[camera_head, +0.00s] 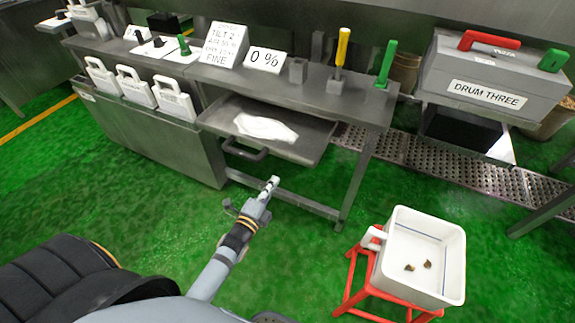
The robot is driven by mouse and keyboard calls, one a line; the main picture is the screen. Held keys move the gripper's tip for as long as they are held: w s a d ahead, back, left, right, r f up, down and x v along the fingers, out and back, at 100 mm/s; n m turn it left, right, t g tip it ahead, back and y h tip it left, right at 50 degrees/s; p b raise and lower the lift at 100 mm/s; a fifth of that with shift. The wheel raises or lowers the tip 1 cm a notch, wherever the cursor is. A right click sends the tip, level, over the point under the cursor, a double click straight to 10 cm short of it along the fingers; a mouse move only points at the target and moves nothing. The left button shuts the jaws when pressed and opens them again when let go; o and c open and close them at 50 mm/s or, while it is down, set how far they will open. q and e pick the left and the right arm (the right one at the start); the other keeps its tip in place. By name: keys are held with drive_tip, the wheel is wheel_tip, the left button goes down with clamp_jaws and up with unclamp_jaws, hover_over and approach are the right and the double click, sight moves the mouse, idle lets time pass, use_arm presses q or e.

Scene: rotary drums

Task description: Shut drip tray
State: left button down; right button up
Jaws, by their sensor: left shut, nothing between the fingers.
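The drip tray (305,147) is a grey metal drawer under the steel bench, pulled out towards me. A white cloth-like piece (265,129) lies in it. Its dark handle (243,151) is at its front left. My left gripper (273,183) is shut and empty, in front of the tray and a little to the right of the handle in the picture. It appears apart from the tray. My right gripper is not in view.
The steel bench (300,93) carries signs and upright yellow and green handles. A white bin (440,291) with small brown pieces stands on a red stool (352,292) at right. Drum three (485,94) is at the back right. Green floor is clear between bench and stool.

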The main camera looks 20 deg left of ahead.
sight(289, 158)
use_arm(q)
drive_tip(key=w, duration=0.8)
drive_tip(key=shift+d+p, duration=0.3)
drive_tip(key=shift+p, duration=0.05)
drive_tip(key=shift+w, duration=0.6)
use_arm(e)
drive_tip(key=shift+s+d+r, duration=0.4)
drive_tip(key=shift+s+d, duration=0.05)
use_arm(q)
drive_tip(key=shift+w, duration=0.1)
